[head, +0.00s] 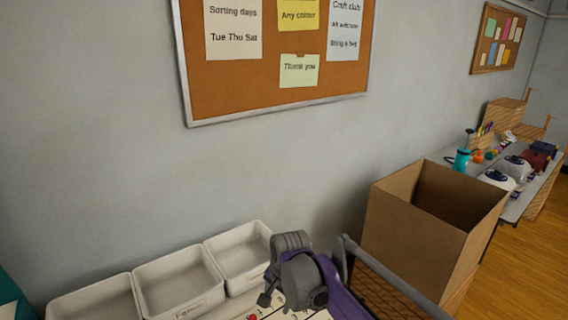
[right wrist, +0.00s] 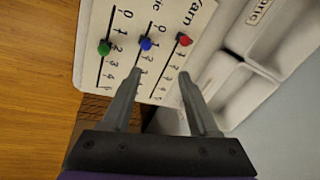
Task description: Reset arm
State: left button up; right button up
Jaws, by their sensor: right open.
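My right gripper (right wrist: 160,74) is open, with nothing between its two grey fingers in the right wrist view. The fingers point toward a white counting board (right wrist: 203,12) with number scales and the word "Yarn". A red peg (right wrist: 185,39), a blue peg (right wrist: 146,43) and a green peg (right wrist: 104,47) sit on its lines. In the head view my right arm comes in at bottom centre and partly hides the board. My left gripper is not in view.
White bins (head: 207,247) stand in a row by the wall, lower left; they look empty. An open cardboard box (head: 408,235) stands right of my arm. A further table (head: 527,200) at right holds craft items. A corkboard (head: 277,106) hangs on the wall.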

jog(key=s+d+f+n+t+p, duration=0.1)
jog(key=s+d+n, duration=0.2)
jog(key=s+d, duration=0.7)
jog(key=s+d+n+t+h+p, duration=0.1)
jog(key=s+d+n, duration=0.3)
jog(key=s+d, duration=0.6)
jog(key=s+t, duration=0.1)
jog(key=s, duration=0.4)
jog(key=shift+s+f, duration=0.4)
